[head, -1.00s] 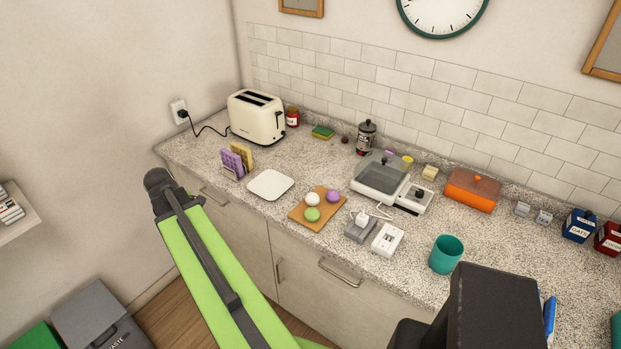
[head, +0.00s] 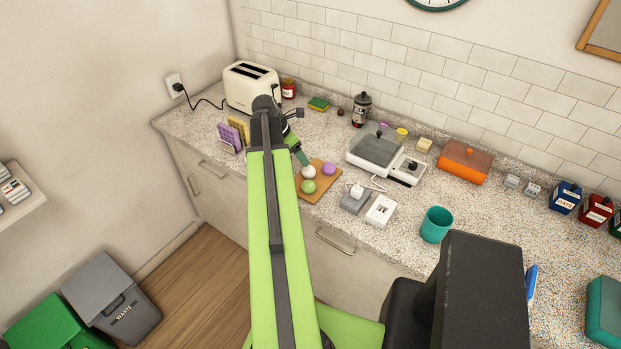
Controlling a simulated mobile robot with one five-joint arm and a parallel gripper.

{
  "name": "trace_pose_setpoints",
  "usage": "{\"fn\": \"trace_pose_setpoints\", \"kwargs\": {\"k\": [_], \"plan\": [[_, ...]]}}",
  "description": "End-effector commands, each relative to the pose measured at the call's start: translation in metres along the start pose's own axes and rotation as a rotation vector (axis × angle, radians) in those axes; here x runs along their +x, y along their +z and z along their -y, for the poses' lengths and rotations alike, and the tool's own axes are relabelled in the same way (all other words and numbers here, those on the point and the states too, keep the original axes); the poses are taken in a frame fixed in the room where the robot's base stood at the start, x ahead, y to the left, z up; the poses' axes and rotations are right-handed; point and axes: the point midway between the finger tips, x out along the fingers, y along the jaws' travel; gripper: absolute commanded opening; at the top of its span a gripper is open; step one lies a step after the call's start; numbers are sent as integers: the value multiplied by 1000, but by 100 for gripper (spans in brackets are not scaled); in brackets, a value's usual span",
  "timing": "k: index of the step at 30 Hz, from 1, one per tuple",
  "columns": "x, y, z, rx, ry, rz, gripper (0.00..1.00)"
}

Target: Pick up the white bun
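The white bun (head: 308,172) sits on a wooden board (head: 322,191) on the counter. A green bun (head: 308,186) is just in front of it and a purple bun (head: 329,169) is to its right. My arm reaches up over the counter from the front and bends down toward the board. My gripper (head: 303,160) is at the upper left of the white bun, close to it. Its fingers are too small and dark to tell whether they are open or touching the bun.
A grey socket block (head: 355,203) and a white one (head: 381,211) lie right of the board. A hot plate appliance (head: 375,150) stands behind them. A teal cup (head: 436,225) stands at the right.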

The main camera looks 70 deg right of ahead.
Motion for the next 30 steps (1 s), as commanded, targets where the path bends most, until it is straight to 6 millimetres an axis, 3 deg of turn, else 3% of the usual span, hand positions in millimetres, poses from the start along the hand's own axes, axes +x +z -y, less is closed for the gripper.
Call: {"fn": "trace_pose_setpoints", "kwargs": {"k": [1, 6, 14, 24, 30], "plan": [[23, -4, 0, 1, -1, 0, 72], [55, -4, -1, 1, -1, 0, 72], [60, -1, 0, 0, 0, 0, 72], [110, -2, 0, 0, 0, 0, 72], [107, 0, 0, -1, 0, 0, 72]]}}
